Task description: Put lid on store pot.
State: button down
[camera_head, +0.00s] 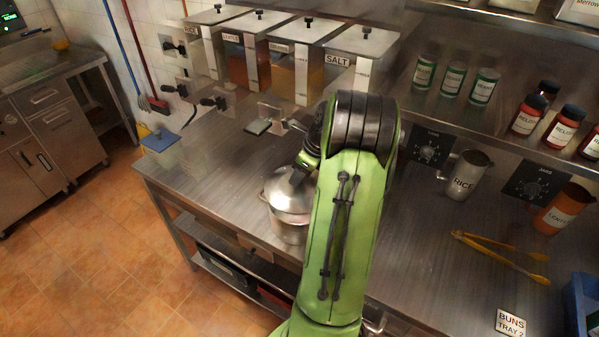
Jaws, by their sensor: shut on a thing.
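A steel pot (287,229) stands near the front edge of the steel counter, left of my green arm. Its right side is hidden behind the arm. A shiny round lid (285,203) is at the pot's top. I cannot tell whether it rests fully on the rim or is slightly above it. My gripper (298,178) is over the lid, shut on what seems to be the lid's knob. The fingertips and knob are mostly hidden by my arm.
Behind stand lidded bins, one marked SALT (360,50). On the right are a RICE jug (466,175), a LENTIL jug (562,208), yellow tongs (500,258) and a BUNS TRAY 2 label (511,322). Jars line the shelf. The counter left of the pot is clear.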

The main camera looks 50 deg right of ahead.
aim_at(301, 185)
jog(key=f+b, duration=0.2)
jog(key=shift+d+f, duration=0.3)
jog(key=shift+f, duration=0.05)
jog(key=shift+a+f+b, duration=0.15)
jog(key=shift+f+b, duration=0.4)
jog(key=shift+b, duration=0.4)
jog(key=shift+f, duration=0.7)
jog(key=c, duration=0.7)
grip_release()
jog(key=w+r+p+v, duration=0.1)
jog(key=w+p+v, duration=0.1)
jog(key=p+v, duration=1)
jog(key=a+v, duration=0.1)
jog(key=v, duration=0.9)
jog(key=shift+w+d+r, duration=0.15)
jog(key=shift+d+r, duration=0.05)
jog(key=shift+d, duration=0.05)
